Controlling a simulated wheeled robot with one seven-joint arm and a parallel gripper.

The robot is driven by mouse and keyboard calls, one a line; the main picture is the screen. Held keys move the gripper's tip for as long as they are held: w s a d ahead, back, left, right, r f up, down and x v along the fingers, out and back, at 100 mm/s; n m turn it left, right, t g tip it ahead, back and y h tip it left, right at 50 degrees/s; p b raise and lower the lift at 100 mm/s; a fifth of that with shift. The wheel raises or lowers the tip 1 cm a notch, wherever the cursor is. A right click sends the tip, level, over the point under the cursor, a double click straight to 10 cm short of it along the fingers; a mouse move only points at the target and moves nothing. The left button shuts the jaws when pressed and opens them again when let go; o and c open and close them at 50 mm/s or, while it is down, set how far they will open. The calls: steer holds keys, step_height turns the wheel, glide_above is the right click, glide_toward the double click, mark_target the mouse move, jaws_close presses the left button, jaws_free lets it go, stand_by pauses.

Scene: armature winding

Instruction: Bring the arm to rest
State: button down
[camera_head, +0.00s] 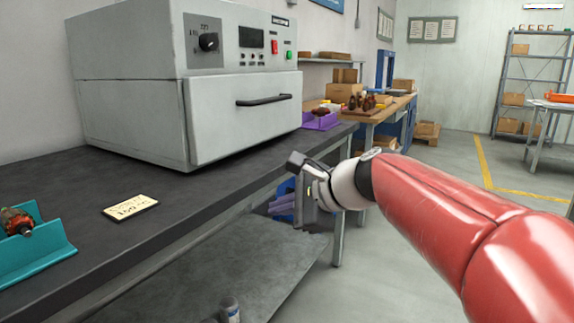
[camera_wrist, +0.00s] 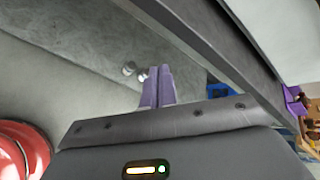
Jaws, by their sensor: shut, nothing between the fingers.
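My gripper (camera_head: 277,208) is at the front edge of the dark-topped workbench (camera_head: 185,207), beside it and over the lower shelf. Its purple-grey fingers (camera_wrist: 158,87) show in the wrist view, together and with nothing between them. My red arm reaches in from the right in the head view. The grey oven (camera_head: 190,85) stands on the bench with its door shut.
A teal holder (camera_head: 45,262) with an armature (camera_head: 17,221) sits at the bench's left. A handwritten card (camera_head: 130,207) lies on the bench. A purple tray (camera_head: 320,121) is beyond the oven. Bottles (camera_head: 229,308) stand on the lower shelf. Open floor lies right.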

steer(key=s+d+f+n+h, duration=0.5)
steer(key=s+d+f+n, duration=0.2)
steer(key=s, duration=0.4)
steer(key=s+d+f+n+g+h, duration=0.1)
steer(key=s+d+f+n+h, duration=0.3)
steer(key=s+d+f+n, duration=0.3)
steer(key=s+d+f, duration=0.3)
steer(key=s, duration=0.1)
steer(key=shift+d+f+n+h, duration=0.15)
steer(key=shift+d+n+h, duration=0.1)
steer(key=shift+n+h, duration=0.15)
